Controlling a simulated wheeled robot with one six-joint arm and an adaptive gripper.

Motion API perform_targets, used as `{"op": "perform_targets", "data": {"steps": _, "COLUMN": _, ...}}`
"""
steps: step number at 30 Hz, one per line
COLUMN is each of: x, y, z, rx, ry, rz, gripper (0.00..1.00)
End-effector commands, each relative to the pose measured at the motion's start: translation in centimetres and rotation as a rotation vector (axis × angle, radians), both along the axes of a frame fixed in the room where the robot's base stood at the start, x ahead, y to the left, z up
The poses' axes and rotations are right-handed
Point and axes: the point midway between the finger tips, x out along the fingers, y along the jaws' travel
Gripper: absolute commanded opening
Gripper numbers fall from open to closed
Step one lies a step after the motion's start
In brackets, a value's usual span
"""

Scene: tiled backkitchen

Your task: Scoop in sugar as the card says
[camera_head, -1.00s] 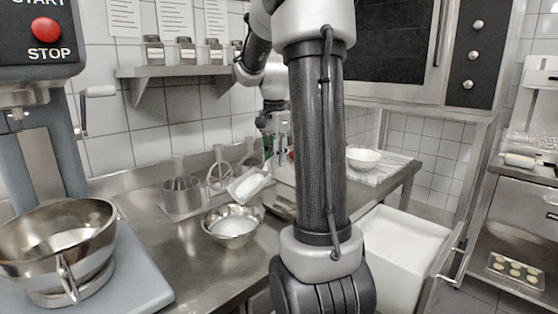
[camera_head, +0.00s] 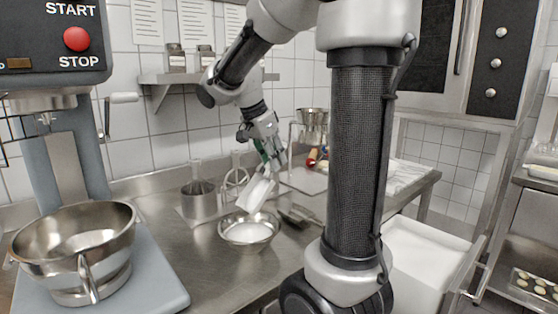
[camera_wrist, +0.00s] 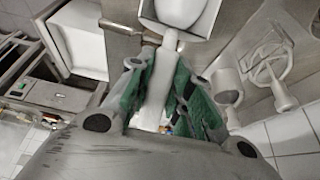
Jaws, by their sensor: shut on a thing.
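My gripper (camera_head: 268,158) is shut on the handle of a white scoop (camera_head: 257,193). The scoop is tilted downward over a small steel bowl (camera_head: 224,235) that holds white material (camera_head: 250,232). I cannot tell how much is in the scoop. In the wrist view, my green-padded fingers (camera_wrist: 168,88) close around the scoop handle, and the scoop's head (camera_wrist: 166,29) is at the top. Paper cards (camera_head: 195,18) hang on the back wall, their text too small to read.
A mixer (camera_head: 65,150) with a large steel bowl (camera_head: 112,225) stands at left. A steel pot (camera_head: 199,203) and a whisk-like tool (camera_head: 236,178) stand behind the small bowl. Jars (camera_head: 176,60) line a shelf. Bare counter (camera_head: 195,262) lies in front.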

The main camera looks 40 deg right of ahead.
Motion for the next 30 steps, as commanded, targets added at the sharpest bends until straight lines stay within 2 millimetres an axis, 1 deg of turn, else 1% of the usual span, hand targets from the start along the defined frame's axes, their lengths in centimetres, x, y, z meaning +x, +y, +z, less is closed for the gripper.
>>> {"op": "perform_targets", "data": {"steps": 1, "x": 0.0, "y": 0.5, "z": 0.2, "rx": -0.020, "ry": -0.002, "rz": 0.005, "gripper": 0.00}}
{"op": "perform_targets", "data": {"steps": 18, "x": -0.1, "y": 4.5, "z": 1.6, "rx": -0.263, "ry": -0.010, "rz": 0.005, "gripper": 0.00}}
{"op": "perform_targets", "data": {"steps": 24, "x": -0.2, "y": 5.4, "z": 1.9, "rx": -0.323, "ry": -0.012, "rz": 0.003, "gripper": 0.00}}
{"op": "perform_targets", "data": {"steps": 30, "x": -0.2, "y": 5.7, "z": 2.0, "rx": -0.347, "ry": -0.014, "rz": 0.001, "gripper": 0.00}}
